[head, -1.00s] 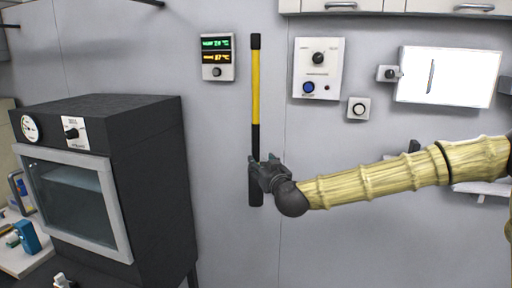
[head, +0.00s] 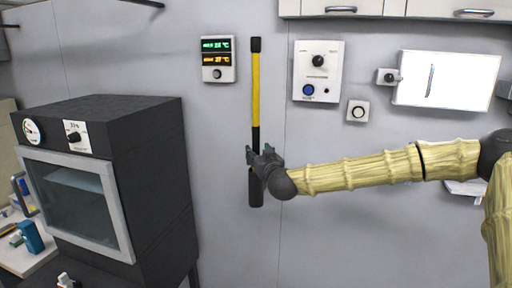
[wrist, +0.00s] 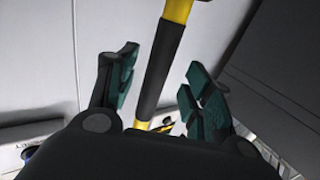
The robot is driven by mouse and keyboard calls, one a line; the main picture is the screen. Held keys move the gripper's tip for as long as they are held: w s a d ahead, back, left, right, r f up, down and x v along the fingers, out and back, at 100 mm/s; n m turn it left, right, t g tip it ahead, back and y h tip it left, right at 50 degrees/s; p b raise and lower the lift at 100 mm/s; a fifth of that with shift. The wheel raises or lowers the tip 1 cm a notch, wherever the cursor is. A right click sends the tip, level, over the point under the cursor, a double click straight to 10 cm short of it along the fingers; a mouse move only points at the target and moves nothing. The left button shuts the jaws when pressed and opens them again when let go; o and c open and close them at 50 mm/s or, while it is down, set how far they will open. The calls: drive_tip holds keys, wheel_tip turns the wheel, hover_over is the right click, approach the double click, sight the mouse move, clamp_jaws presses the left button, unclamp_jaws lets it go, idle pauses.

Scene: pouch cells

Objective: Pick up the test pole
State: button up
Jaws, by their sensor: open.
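The test pole (head: 256,95) hangs upright against the grey wall. It has a yellow shaft with black sections at the top, middle and bottom. In the wrist view, the pole's black grip (wrist: 158,72) runs between the two spread green-padded fingers of my gripper (wrist: 160,85), with a gap on both sides. Yellow shows above and below that black grip. Whether the pole lies fully inside the jaws in depth is hard to tell.
A black oven (head: 150,150) with a glass door stands at the left. A temperature display (head: 218,59), a control panel (head: 318,72), a small knob plate (head: 357,111) and a white screen (head: 447,80) are on the wall.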

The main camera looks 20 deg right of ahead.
sight(257, 149)
drive_tip(key=shift+w+d+r+p, duration=0.1)
drive_tip(key=shift+w+r+p, duration=0.15)
drive_tip(key=shift+w+p, duration=0.45)
drive_tip(key=shift+w+f+p, duration=0.1)
drive_tip(key=shift+w+p, duration=0.2)
drive_tip(key=shift+w, duration=1.05)
clamp_jaws()
